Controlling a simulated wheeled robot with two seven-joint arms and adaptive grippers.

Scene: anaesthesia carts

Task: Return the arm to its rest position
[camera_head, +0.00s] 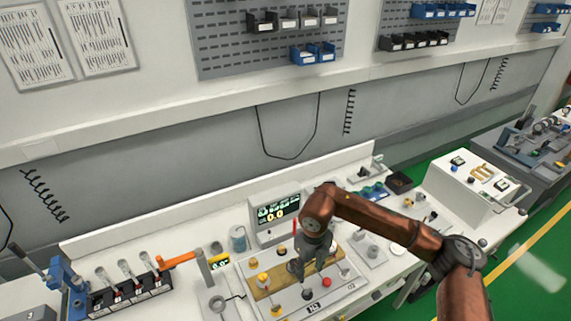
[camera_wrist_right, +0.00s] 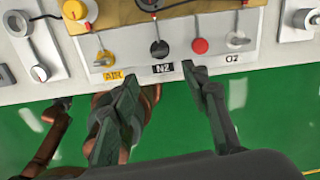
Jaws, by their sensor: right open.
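My right arm (camera_head: 390,222), brown-orange, comes in from the lower right in the head view and bends down over the bench. Its grey gripper (camera_head: 309,268) hangs above the gas panel. In the right wrist view the two dark fingers of the gripper (camera_wrist_right: 160,88) are spread apart with nothing between them. The gas panel (camera_wrist_right: 215,55) lies beyond the fingertips, with labels AIR, N2 and O2, a yellow knob (camera_wrist_right: 74,10), a black knob (camera_wrist_right: 159,48) and a red knob (camera_wrist_right: 200,46). Whether the fingertips touch the panel cannot be told. My left gripper is not in view.
A monitor (camera_head: 279,213) stands behind the panel. An orange-handled part (camera_head: 178,260) and a rack of several vials (camera_head: 130,294) stand to the left. A white console (camera_head: 470,185) is at the right. Green floor (camera_head: 530,240) is free beyond the bench.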

